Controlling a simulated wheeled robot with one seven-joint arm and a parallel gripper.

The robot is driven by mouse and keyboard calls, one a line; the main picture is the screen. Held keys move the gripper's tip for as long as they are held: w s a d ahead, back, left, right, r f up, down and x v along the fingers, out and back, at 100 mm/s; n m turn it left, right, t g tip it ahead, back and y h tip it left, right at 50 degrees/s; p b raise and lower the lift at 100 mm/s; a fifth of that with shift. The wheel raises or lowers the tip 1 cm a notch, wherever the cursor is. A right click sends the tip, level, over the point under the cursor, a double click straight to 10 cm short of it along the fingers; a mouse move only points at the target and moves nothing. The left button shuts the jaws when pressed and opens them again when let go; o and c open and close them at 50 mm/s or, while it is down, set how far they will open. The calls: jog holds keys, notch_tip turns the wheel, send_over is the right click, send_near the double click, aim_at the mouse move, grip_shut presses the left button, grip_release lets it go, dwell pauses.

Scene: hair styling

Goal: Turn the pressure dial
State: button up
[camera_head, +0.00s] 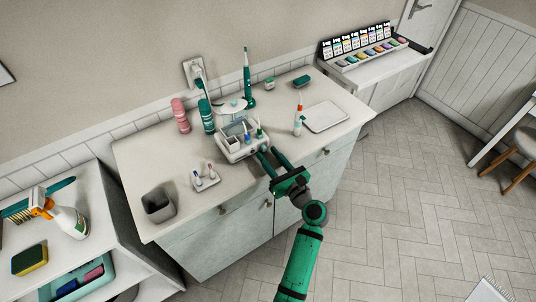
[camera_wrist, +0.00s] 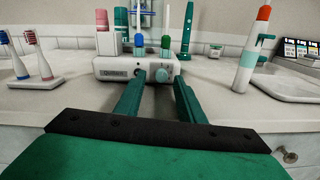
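A white countertop device (camera_head: 232,150), likely an oral irrigator, stands on the cabinet top; it also shows in the wrist view (camera_wrist: 110,63). Its front has a small dark display and a round pale-teal dial (camera_wrist: 164,74). Coloured tips stand on its top. My green gripper (camera_head: 267,159) reaches in from the front of the cabinet, close to the device's right front. In the wrist view my gripper (camera_wrist: 159,80) has its two fingers spread apart with nothing held. The dial shows in the gap between the fingertips; whether either finger touches it I cannot tell.
A toothbrush stand (camera_head: 206,180) is left of the device. A bin (camera_head: 158,206) stands at the left front. A white tray (camera_head: 325,117) and an orange-tipped tool (camera_head: 298,119) are to the right. Pink and teal tubes stand behind. The counter front edge lies below my gripper.

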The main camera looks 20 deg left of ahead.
jog(key=shift+w+a, duration=0.45)
jog(key=shift+w, duration=0.05)
grip_shut()
jog(key=shift+n, duration=1.5)
grip_release()
